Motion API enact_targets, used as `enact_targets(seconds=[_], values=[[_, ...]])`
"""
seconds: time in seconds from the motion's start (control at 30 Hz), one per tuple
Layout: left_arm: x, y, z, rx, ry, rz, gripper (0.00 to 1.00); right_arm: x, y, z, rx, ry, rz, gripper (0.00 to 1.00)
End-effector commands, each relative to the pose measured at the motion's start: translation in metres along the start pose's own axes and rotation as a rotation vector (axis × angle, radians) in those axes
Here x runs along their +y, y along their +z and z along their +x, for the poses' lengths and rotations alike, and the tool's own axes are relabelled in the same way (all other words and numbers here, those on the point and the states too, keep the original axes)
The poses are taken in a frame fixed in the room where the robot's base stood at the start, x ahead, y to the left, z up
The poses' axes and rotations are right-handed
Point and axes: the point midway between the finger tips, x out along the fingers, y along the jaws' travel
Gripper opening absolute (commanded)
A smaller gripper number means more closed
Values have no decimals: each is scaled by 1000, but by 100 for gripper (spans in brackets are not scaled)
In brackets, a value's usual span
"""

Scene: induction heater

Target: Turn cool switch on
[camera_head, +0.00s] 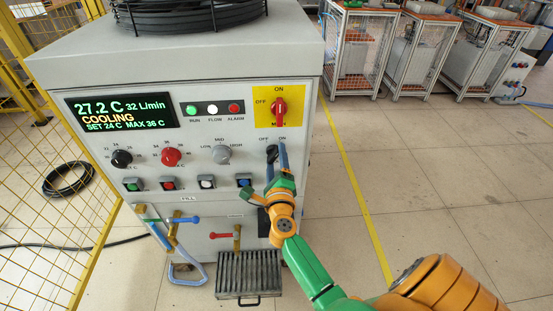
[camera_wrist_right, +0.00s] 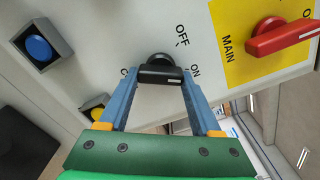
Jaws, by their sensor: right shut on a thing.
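The cool switch is a black knob with a bar handle on the front panel of the grey cabinet (camera_head: 225,75), below OFF and ON labels. In the right wrist view the cool switch (camera_wrist_right: 160,70) sits between the fingertips, and the white mark on its handle points toward the ON side. My right gripper (camera_head: 276,160) is shut on the switch; its blue fingers (camera_wrist_right: 160,80) lie on either side of the handle. In the head view the fingers largely hide the knob. The display (camera_head: 121,110) reads COOLING, 27.2 C and 32 L/min. My left gripper is out of view.
The red main switch (camera_head: 280,107) on a yellow plate is just above. A grey knob (camera_head: 222,155), a red knob (camera_head: 171,156) and push buttons are to the left. Hoses and valves are below.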

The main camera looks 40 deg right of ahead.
Motion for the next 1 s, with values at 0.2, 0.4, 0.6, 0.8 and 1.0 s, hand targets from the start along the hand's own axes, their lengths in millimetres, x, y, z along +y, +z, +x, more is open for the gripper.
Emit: enact_targets(seconds=[0.2,0.4,0.6,0.8,1.0], values=[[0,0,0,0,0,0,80,0,1,0,-2,0,3,89],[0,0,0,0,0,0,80,0,1,0,-1,0,1,95],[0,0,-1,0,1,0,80,1,0,-12,-1,2,1,95],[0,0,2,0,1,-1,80,2,0,-55,0,3,2,95],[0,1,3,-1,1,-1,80,0,1,-71,-1,0,2,95]])
